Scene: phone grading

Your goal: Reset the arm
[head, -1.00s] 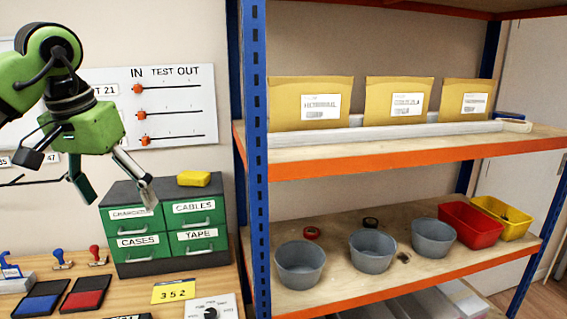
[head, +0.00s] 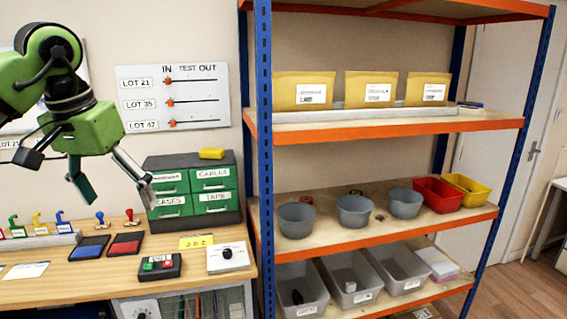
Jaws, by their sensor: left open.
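My left gripper (head: 112,192) shows at the left of the head view, on its green arm coming in from the left. Its fingers are spread wide and nothing is between them. In the picture it hangs above the workbench (head: 60,283), in front of the wall and just left of the green drawer cabinet (head: 192,190). One fingertip overlaps the cabinet's left edge in the view. My right gripper is not in view.
A blue and orange shelf rack (head: 263,160) stands at the right, with envelopes, grey bowls (head: 354,210), a red bin (head: 437,194) and a yellow bin (head: 467,190). Stamps, ink pads (head: 126,244) and a button box (head: 154,266) sit on the bench. A slider board (head: 172,97) hangs behind.

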